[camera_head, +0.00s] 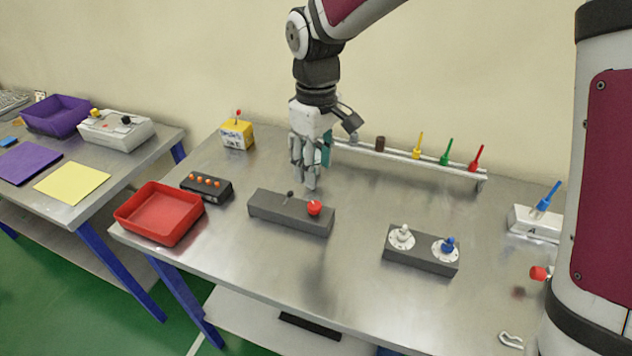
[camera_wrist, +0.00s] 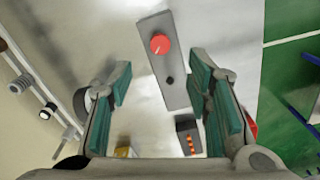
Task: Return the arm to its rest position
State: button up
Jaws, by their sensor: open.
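My gripper (camera_head: 311,172) hangs fingers-down above the steel table (camera_head: 322,268), over the area behind the dark grey box with the red knob (camera_head: 314,208). In the wrist view my gripper (camera_wrist: 165,105) has its teal finger pads wide apart with nothing between them. The dark grey box (camera_wrist: 176,88) with its red knob (camera_wrist: 160,44) and small black lever shows beyond the fingertips, apart from them. My arm reaches down from the top of the head view.
A red tray (camera_head: 163,213), a black box with orange buttons (camera_head: 207,187) and a yellow box (camera_head: 237,133) stand to the left. A rail with coloured handles (camera_head: 410,157) runs behind. A box with white and blue knobs (camera_head: 420,252) is to the right.

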jog(key=shift+r, duration=0.95)
jog(key=s+d+r+m+t, duration=0.3)
jog(key=s+d+r+m, duration=0.2)
jog(key=s+d+r, duration=0.6)
jog(key=s+d+f+m+t, duration=0.1)
jog(key=s+d+m+t, duration=0.1)
jog(key=s+d+m, duration=0.3)
jog(key=s+d, duration=0.3)
jog(key=s, duration=0.4)
jog(key=shift+d+f+m, duration=0.2)
jog(key=shift+d+m, duration=0.1)
jog(key=shift+d, duration=0.1)
jog(key=shift+s, duration=0.1)
